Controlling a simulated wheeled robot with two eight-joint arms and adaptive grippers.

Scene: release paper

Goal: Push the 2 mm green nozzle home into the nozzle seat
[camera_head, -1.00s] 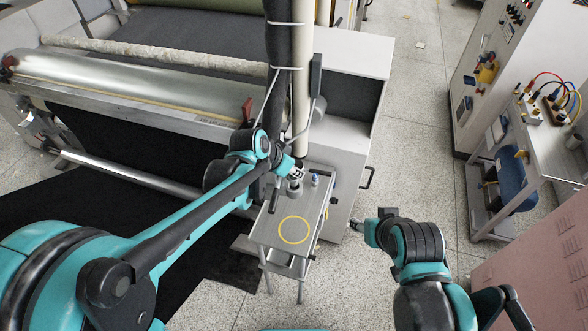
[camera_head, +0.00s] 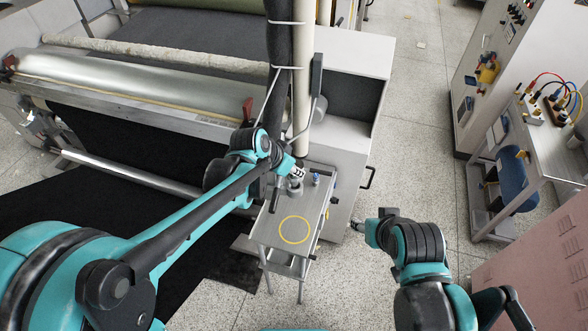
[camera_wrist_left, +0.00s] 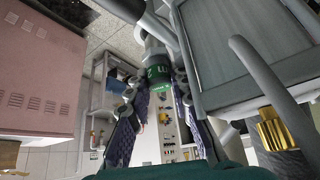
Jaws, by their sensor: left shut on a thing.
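The green nozzle (camera_wrist_left: 157,75) shows in the left wrist view, with part of its white "2 m" lettering readable and turned over. My left gripper (camera_wrist_left: 161,88) is shut on it, one finger on each side. A grey cylindrical part (camera_wrist_left: 152,38) lies directly beyond the nozzle, in line with it; I cannot tell how far the nozzle is inside it. In the head view my left gripper (camera_head: 297,172) is over the far end of the small grey table, and the nozzle is too small to make out. My right gripper (camera_head: 358,225) hangs right of the table, its fingers unclear.
The grey table (camera_head: 272,246) bears a yellow ring mark (camera_head: 294,229), a grey cylinder (camera_head: 295,188) and a small blue item (camera_head: 316,179). A vertical pale pole (camera_head: 301,90) rises close behind my left gripper. A grey bar (camera_wrist_left: 262,78) runs close on the right in the wrist view.

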